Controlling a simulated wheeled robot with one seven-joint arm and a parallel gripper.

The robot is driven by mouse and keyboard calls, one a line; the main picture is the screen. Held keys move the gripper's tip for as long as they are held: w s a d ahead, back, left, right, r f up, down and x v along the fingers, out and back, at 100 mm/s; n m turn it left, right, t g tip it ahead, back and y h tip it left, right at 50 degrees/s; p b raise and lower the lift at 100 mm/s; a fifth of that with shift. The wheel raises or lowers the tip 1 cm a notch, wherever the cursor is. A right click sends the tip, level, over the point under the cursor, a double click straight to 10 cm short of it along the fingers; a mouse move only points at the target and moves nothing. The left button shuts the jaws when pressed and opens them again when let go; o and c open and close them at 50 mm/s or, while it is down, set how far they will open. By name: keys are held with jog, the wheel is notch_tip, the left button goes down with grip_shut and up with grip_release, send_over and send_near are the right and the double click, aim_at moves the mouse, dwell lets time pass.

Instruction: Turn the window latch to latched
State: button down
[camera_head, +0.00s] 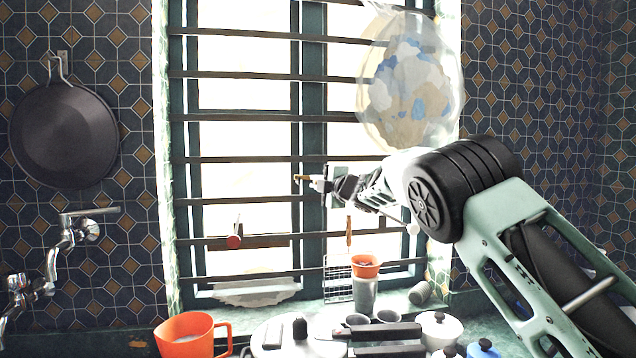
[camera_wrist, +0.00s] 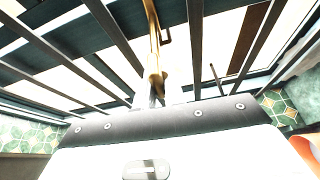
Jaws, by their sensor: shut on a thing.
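The window latch is a slim brass-coloured handle (camera_wrist: 153,38) in the wrist view. It runs from the top of the picture down to my gripper (camera_wrist: 157,92). In the head view a small brass end of the latch (camera_head: 301,178) shows at the middle frame of the window, just left of my gripper (camera_head: 322,184). My gripper is shut on the latch, its fingers small and partly blurred by glare. The gripped part of the latch is hidden between the fingers.
Dark horizontal bars (camera_head: 240,159) cross the window around my gripper. A filled clear bag (camera_head: 410,85) hangs above my wrist. Below stand an orange cup (camera_head: 366,268) on a grey one, an orange mug (camera_head: 190,335) and several pots. A pan (camera_head: 64,135) hangs at left.

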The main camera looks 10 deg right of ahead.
jog(key=shift+n, duration=0.4)
jog(key=c, duration=1.5)
grip_release()
jog(key=shift+s, duration=0.1)
jog(key=b+v, duration=0.3)
jog(key=v, duration=0.5)
jog(key=b+v, duration=0.3)
jog(key=v, duration=0.6)
jog(key=shift+s+d+r, duration=0.1)
jog(key=shift+d+r, duration=0.05)
jog(key=shift+r, duration=0.1)
